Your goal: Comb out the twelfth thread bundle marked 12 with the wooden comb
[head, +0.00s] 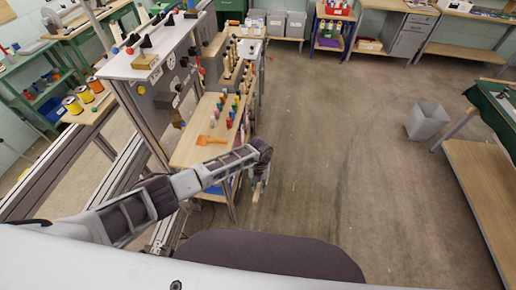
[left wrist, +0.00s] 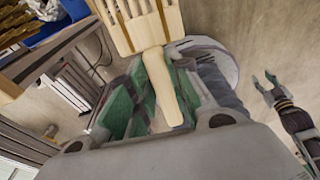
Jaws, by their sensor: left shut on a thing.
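My left gripper (head: 262,178) is over the floor just right of the wooden bench. It is shut on the pale wooden comb (head: 257,192), which looks small in the head view. In the left wrist view the comb (left wrist: 160,85) has its handle between the green finger pads, and its tines point to the top edge, partly cut off. My right gripper (left wrist: 265,80) shows at the right of that view, open with nothing between its fingers. I cannot make out a thread bundle marked 12; no number is legible.
The wooden bench (head: 187,152) holds an orange brush-like tool (head: 210,140) and several coloured spools (head: 230,112). A grey machine frame (head: 160,60) stands behind it to the left. A grey bin (head: 427,121) stands at the right. The floor between is clear.

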